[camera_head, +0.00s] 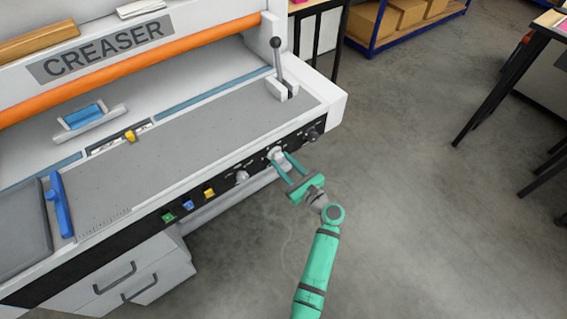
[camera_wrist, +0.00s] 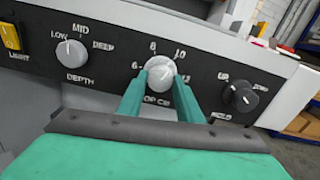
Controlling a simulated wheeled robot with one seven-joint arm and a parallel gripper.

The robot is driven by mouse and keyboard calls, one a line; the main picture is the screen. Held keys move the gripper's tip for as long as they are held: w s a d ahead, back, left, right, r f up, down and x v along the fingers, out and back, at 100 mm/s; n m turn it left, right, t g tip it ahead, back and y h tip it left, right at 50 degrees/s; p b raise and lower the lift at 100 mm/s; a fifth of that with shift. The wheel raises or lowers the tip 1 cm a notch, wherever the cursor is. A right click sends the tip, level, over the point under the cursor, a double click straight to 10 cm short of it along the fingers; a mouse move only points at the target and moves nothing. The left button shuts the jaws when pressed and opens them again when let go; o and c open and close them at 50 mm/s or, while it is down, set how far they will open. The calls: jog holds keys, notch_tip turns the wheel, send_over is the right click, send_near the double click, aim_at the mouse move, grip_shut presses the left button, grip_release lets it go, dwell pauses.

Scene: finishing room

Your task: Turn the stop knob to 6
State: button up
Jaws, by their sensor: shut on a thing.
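The stop knob (camera_wrist: 160,72) is a light grey round knob on the black front panel of the creaser, in the middle of the wrist view. Marks 6, 8 and 10 show around it, with another mark at its right partly covered. The label below it is partly hidden by my fingers. My gripper (camera_wrist: 159,83) is shut on this knob, one green finger on each side. In the head view my gripper (camera_head: 284,165) reaches the knob (camera_head: 276,154) from the front right. I cannot tell which number the knob points to.
Left of it is the depth knob (camera_wrist: 71,53), marked LOW, MID and DEEP. Right of it is a black knob (camera_wrist: 241,97). Yellow (camera_head: 209,193), blue (camera_head: 188,205) and green (camera_head: 168,217) buttons sit further left. A lever (camera_head: 278,62) stands above the panel. The floor at right is open.

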jog(key=n, duration=0.3)
jog(key=shift+d, duration=0.15)
jog(key=n, duration=1)
jog(key=shift+d, duration=0.1)
jog(key=n, duration=0.6)
jog(key=shift+w, duration=0.1)
jog(key=shift+n, duration=1.6)
jog(key=o, duration=1)
jog(key=shift+r, duration=0.1)
jog(key=shift+o, duration=0.2)
